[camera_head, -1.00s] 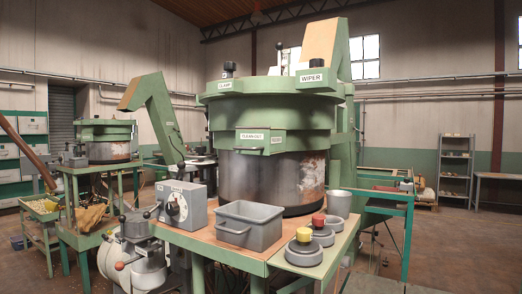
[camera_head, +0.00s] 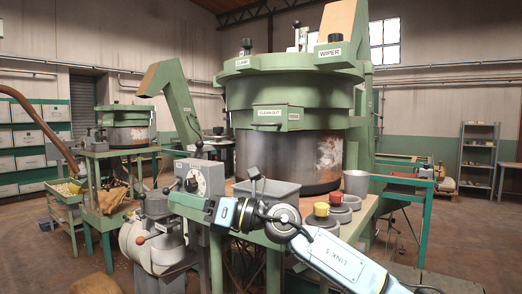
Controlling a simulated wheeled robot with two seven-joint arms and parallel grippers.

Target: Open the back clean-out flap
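A green panel labelled CLEAN-OUT (camera_head: 278,117) sits on the front of the large near hopper (camera_head: 290,92) and looks closed. A smaller, similar hopper (camera_head: 128,117) stands farther back at left; its flap is too small to make out clearly. My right gripper (camera_head: 188,201) is at the end of the arm entering from lower right. It points left, in front of the near table and below the dial box, well below and apart from the CLEAN-OUT panel. Its fingers are small and unclear, and I see nothing held in it. My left gripper is not in view.
A dial box with levers (camera_head: 199,178), a grey bin (camera_head: 268,189), red and yellow buttons (camera_head: 321,210) and a metal cup (camera_head: 356,183) crowd the near table. A grey motor (camera_head: 155,242) hangs at its left. Open floor (camera_head: 35,260) shows at lower left.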

